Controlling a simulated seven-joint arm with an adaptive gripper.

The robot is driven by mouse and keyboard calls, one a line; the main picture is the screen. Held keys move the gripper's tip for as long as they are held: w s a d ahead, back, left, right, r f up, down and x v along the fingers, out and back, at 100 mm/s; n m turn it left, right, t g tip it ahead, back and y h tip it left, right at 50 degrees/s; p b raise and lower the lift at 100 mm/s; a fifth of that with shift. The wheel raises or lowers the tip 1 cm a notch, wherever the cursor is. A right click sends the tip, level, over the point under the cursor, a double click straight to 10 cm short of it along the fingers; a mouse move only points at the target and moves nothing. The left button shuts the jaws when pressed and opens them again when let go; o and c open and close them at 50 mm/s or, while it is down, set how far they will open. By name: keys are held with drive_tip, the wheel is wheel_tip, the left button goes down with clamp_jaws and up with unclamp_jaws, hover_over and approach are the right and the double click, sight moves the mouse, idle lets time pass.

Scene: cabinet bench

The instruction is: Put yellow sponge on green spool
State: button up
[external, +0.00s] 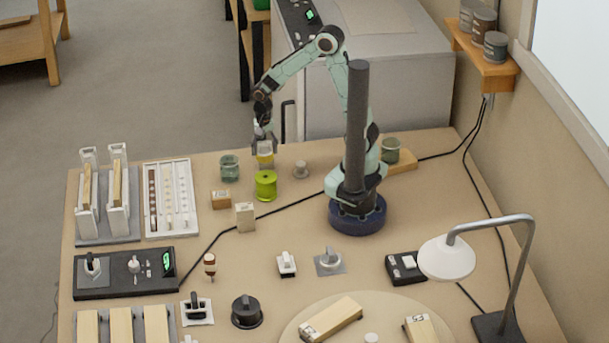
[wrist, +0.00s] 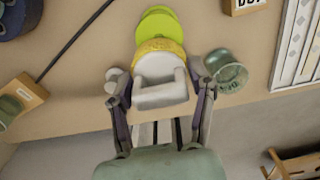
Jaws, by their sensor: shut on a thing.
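The yellow sponge (external: 265,159) is held by my gripper (external: 264,146), just behind the green spool in the external view. In the wrist view, the sponge (wrist: 160,46) shows a yellow rough part joined to a white blocky part between the fingers of my gripper (wrist: 160,88). The lime-green spool (external: 265,186) stands upright on the bench. In the wrist view the spool (wrist: 157,20) lies just beyond the sponge, which partly hides it. I cannot tell whether sponge and spool touch.
A green jar (external: 229,168) stands close left of the spool; it also shows beside the right finger in the wrist view (wrist: 228,72). A small pale knob (external: 301,169) stands to the right.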

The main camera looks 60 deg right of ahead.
sight(266, 141)
wheel_tip(266, 141, down, 7)
drive_tip(key=shift+r, duration=0.15)
idle(0.4)
drive_tip(key=o, duration=1)
drive_tip(key=r, duration=1.2)
drive_tip(key=shift+s+d+r, duration=0.1)
drive_tip(key=shift+s, duration=0.1)
drive_tip(key=s+d+r+n, duration=0.2)
drive_tip(key=s+n, duration=0.3)
drive_tip(key=s, duration=0.2)
drive_tip(key=s+d+r+n, duration=0.2)
drive_tip(key=s+n, duration=0.3)
drive_tip(key=s, duration=0.3)
drive_tip(key=shift+d+r+y, duration=0.15)
drive_tip(key=shift+d+y, duration=0.25)
drive_tip(key=shift+d, duration=0.05)
